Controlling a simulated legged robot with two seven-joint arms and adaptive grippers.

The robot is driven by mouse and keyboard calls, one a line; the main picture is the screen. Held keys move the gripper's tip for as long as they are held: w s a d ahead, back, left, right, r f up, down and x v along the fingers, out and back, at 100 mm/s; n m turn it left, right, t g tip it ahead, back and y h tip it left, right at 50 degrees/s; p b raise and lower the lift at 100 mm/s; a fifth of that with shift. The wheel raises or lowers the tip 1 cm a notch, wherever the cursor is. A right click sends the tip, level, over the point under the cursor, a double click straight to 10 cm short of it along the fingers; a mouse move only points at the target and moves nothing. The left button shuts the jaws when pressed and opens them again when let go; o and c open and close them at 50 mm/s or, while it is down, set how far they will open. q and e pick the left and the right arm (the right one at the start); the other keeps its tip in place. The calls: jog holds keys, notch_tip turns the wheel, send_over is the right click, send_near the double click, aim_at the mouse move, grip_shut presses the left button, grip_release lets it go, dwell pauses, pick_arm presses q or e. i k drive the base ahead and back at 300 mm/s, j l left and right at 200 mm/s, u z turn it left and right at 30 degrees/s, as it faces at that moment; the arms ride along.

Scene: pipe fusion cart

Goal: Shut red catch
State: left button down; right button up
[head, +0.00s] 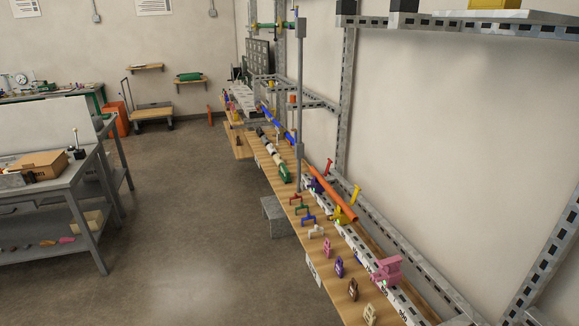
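A small red upright lever (328,166) stands at the back of the long wooden bench (335,285), by the orange pipe (331,194). It may be the red catch, but it is too small to tell whether it is open or shut. A similar yellow lever (355,193) leans nearby above a yellow clamp (342,214). A small dark red handle (295,198) also sits on the bench, in a row with green, blue and white ones. Neither of my grippers is in view.
A pink clamp (388,269) and several coloured tags stand on the near bench. A grey post (299,100) rises from the bench. A grey box (277,216) stands under it. A grey table (60,185) is at left; the floor (190,220) between is clear.

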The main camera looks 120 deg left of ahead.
aim_at(331, 161)
jog(key=u, duration=3.6)
jog(key=i+j+u, duration=0.1)
jog(key=i+j, duration=0.65)
jog(key=i, duration=0.05)
